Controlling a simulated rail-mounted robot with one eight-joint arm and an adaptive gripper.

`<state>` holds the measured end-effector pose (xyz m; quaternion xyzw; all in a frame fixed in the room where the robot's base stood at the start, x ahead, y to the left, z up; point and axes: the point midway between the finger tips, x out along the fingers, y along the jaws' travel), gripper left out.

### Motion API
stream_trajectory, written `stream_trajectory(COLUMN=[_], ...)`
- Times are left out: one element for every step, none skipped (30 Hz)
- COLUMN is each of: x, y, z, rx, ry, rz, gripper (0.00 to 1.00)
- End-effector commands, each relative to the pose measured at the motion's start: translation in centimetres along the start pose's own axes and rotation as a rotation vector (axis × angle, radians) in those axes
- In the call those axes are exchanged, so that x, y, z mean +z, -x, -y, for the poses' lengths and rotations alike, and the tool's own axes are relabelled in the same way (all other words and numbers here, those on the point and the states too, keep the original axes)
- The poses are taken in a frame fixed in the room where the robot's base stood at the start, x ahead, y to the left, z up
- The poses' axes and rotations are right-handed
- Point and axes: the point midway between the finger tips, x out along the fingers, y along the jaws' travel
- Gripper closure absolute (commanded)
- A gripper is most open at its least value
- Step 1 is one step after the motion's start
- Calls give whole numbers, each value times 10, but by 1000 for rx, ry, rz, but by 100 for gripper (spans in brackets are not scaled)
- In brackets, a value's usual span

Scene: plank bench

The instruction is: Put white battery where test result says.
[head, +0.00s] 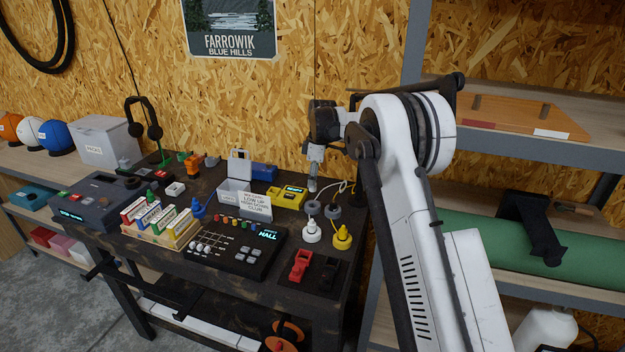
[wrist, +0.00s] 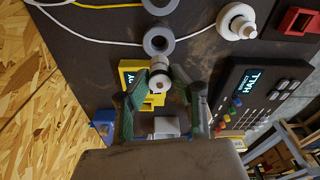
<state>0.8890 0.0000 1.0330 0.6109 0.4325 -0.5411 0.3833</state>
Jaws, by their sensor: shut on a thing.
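My gripper (head: 314,173) hangs at the back right of the bench, pointing down. In the wrist view my gripper (wrist: 161,99) has its two green-grey fingers closed around a pale cylinder, which looks like the white battery (wrist: 159,82). In the head view the battery (head: 312,185) is small and grey-looking below the fingers. A yellow box with a small lit display (head: 289,196) lies just left of the gripper; its reading is too small to tell. A white card (head: 256,202) carries text including "LOW UP" and "HIGH DOWN", on a pale tray (head: 232,196).
A black mixer with a lit "HALL" display (head: 236,243) fills the bench front. A white round connector (head: 312,231), a yellow one (head: 342,237) and grey rings (head: 332,211) stand right. Several coloured cartridges (head: 160,220) stand left.

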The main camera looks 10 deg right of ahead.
Motion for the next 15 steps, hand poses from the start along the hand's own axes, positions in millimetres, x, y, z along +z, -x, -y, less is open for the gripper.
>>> stream_trajectory(x=[1,1,1,2,2,2,3,3,4,4,4,4,5,5,5], y=[-6,-9,-12,-15,-17,-21,-24,-26,-29,-32,-34,-38,-40,-42,-44], z=[0,0,0,0,0,0,0,0,0,0,0,0,0,0,0], rx=[0,0,0,0,0,0,0,0,0,0,0,0,0,0,0], ry=[0,0,0,0,0,0,0,0,0,0,0,0,0,0,0], rz=[0,0,0,0,0,0,0,0,0,0,0,0,0,0,0], gripper=[100,100,100,100,100,100,100,100,100,100,100,100,100,100,100])
